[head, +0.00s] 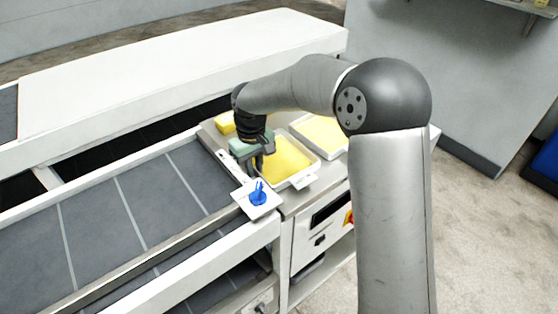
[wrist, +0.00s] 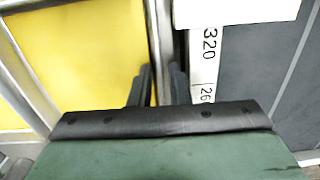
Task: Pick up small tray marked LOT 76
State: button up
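In the head view a shallow pale tray with a yellow filling (head: 284,157) sits at the end of the machine. A second, similar tray (head: 322,133) lies to its right and behind. No LOT 76 marking is readable on either. My gripper (head: 259,163) points down at the left edge of the nearer tray. In the wrist view the yellow filling (wrist: 78,65) fills the left side. The two dark fingers of my gripper (wrist: 160,85) are close together, near the tray's side wall, which appears to run between them. I cannot tell whether they press on it.
A white scale strip (wrist: 205,60) with numbers runs just right of the fingers, beside the grey belt (head: 130,215). A blue knob (head: 258,195) on a white plate stands close in front of my gripper. A yellow piece (head: 225,123) lies behind it.

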jog(key=shift+f, duration=0.15)
grip_shut()
